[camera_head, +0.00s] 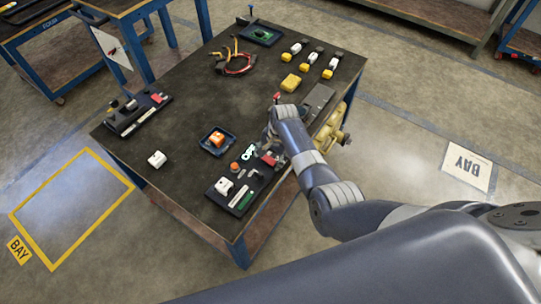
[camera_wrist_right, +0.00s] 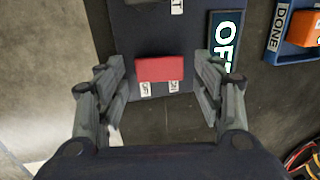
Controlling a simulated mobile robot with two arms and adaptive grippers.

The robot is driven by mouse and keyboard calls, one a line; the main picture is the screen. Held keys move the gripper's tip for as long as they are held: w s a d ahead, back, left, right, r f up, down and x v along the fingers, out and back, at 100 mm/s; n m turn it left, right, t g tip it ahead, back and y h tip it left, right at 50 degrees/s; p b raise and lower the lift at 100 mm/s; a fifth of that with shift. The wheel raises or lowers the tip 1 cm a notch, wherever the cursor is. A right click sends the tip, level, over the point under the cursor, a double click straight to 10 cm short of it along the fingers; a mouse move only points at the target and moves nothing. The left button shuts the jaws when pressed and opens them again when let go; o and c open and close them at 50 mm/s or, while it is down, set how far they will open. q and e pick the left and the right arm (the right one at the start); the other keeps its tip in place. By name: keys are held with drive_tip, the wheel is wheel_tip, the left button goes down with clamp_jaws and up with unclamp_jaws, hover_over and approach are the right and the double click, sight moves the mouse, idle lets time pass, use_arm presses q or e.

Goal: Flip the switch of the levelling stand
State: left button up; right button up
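A red rocker switch (camera_wrist_right: 160,68) sits on a dark panel in the right wrist view, with two small white tags at its near edge. A sign that seems to read OFF (camera_wrist_right: 226,42) is beside it, partly cut by the finger. In the head view the switch (camera_head: 268,159) shows on the dark stand (camera_head: 222,198) at the table's near right edge, partly covered by my arm. My right gripper (camera_wrist_right: 161,75) is open, with its fingers apart on either side of the switch; contact cannot be told. It is mostly hidden behind its wrist in the head view. My left gripper is not in view.
A blue tray (camera_head: 204,146) with an orange item and a DONE label is close to the left of the right arm. A white block (camera_head: 157,159) and another dark stand (camera_head: 122,124) are farther left. Cables (camera_head: 236,66) and yellow items (camera_head: 291,81) lie farther back.

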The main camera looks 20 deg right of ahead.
drive_tip(key=c, duration=0.8)
drive_tip(key=shift+w+a+f+g+h+b, duration=0.15)
drive_tip(key=shift+g+h+b, duration=0.2)
drive_tip(key=shift+b, duration=0.2)
drive_tip(key=g+h+b, duration=0.1)
drive_tip(key=b, duration=0.2)
drive_tip(key=g+b, duration=0.1)
drive_tip(key=b, duration=0.2)
drive_tip(key=shift+w+a+f+g+h+b, duration=0.2)
drive_tip(key=shift+w+g+h+b, duration=0.05)
drive_tip(key=shift+h+b, duration=0.15)
drive_tip(key=shift+r+b, duration=0.15)
drive_tip(key=shift+b, duration=0.2)
drive_tip(key=shift+r+g, duration=0.1)
drive_tip(key=shift+g, duration=0.2)
drive_tip(key=o, duration=1.1)
